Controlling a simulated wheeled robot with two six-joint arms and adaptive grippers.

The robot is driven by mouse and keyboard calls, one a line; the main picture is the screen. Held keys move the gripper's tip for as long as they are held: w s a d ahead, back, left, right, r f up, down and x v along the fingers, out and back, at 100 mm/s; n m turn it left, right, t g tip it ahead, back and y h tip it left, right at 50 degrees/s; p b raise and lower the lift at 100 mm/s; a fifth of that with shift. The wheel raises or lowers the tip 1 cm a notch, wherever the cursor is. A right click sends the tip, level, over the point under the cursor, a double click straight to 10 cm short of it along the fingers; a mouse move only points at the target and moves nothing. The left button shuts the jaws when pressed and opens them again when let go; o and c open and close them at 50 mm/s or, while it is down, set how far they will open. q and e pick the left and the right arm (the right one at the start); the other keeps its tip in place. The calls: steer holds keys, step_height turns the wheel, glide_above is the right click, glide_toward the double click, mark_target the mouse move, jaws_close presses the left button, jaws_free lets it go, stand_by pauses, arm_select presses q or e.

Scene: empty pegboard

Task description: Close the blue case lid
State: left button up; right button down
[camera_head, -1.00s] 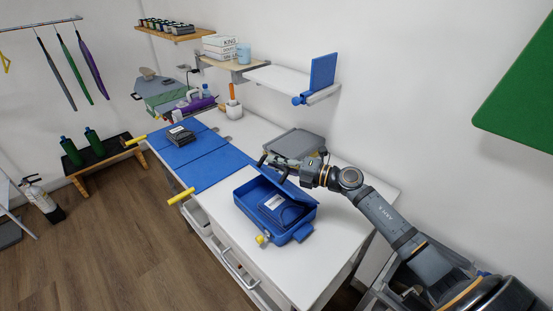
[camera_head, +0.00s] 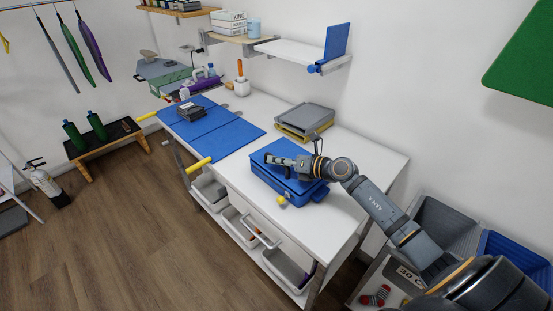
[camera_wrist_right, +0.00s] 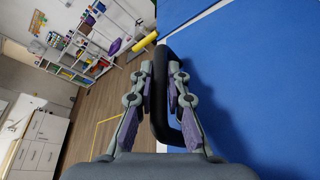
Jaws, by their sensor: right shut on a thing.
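The blue case (camera_head: 314,192) sits on the white workbench near its front edge. Its lid (camera_head: 262,166) now lies down over the body; my arm covers much of it, so I cannot tell whether a gap is left. My right gripper (camera_head: 272,159) is low over the lid's front-left side. In the right wrist view my right gripper (camera_wrist_right: 161,84) has its fingers on both sides of a black handle (camera_wrist_right: 160,115), beside a blue surface, and is shut on it. My left gripper is not in view.
Blue mats (camera_head: 211,130) cover the bench's left part. A stacked grey tray (camera_head: 305,118) stands behind the case. A yellow-ended handle (camera_head: 199,163) sticks out at the front edge. The bench top right of the case is clear. A shelf (camera_head: 291,50) hangs above.

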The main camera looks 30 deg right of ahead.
steer(key=shift+f, duration=0.45)
steer(key=c, duration=1.3)
jaws_free()
steer(key=shift+c, duration=0.2)
step_height(320, 180, up, 10)
steer(key=shift+f, duration=0.1)
